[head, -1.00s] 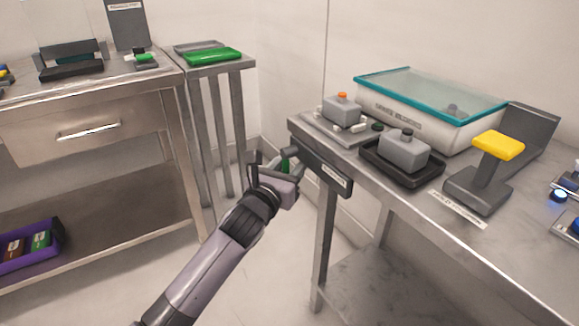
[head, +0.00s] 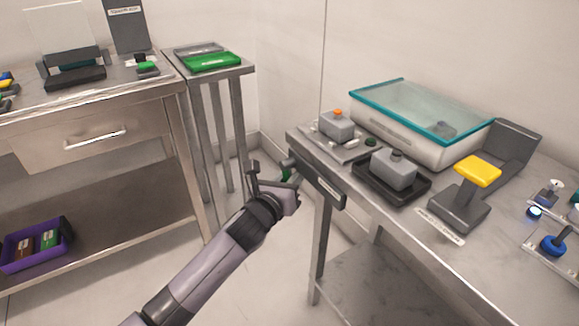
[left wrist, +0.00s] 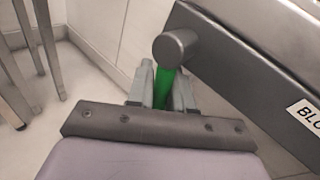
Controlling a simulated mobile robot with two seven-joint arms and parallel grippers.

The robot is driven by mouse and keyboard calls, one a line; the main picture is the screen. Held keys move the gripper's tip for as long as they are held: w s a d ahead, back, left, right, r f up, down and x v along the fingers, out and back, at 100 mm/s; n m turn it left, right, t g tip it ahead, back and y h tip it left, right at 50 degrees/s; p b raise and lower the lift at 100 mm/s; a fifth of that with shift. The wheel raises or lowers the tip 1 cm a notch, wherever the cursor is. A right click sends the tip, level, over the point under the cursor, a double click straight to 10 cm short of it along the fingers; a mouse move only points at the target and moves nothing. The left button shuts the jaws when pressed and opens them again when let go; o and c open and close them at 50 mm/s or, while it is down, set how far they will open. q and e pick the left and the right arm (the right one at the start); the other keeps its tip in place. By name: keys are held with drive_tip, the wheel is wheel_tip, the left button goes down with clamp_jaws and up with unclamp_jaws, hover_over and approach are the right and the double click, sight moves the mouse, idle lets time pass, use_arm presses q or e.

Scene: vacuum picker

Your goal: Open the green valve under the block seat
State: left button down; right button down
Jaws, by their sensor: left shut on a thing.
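The green valve (left wrist: 165,87) is a green handle below a round dark grey knob or stub at the end of a dark bar under the table's front edge. It shows as a small green patch in the head view (head: 287,174). My left gripper (head: 283,178) is shut on the green handle; in the left wrist view its two fingers (left wrist: 163,92) stand on either side of it. The block seat is a grey plate (head: 322,136) on the table corner above, bearing a grey block with an orange top (head: 337,126). My right gripper is not in view.
The dark labelled bar (head: 325,187) runs along the table edge beside my gripper. On the table are a black tray (head: 365,188) with a grey block, a teal-rimmed bin (head: 400,140) and a yellow-topped lever (head: 477,172). The floor left of the table is clear.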

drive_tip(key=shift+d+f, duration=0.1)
use_arm(q)
drive_tip(key=c, duration=1.1)
unclamp_jaws()
drive_tip(key=shift+s+a, duration=0.2)
drive_tip(key=shift+s, duration=0.25)
drive_tip(key=p+v, duration=0.2)
drive_tip(key=v, duration=0.4)
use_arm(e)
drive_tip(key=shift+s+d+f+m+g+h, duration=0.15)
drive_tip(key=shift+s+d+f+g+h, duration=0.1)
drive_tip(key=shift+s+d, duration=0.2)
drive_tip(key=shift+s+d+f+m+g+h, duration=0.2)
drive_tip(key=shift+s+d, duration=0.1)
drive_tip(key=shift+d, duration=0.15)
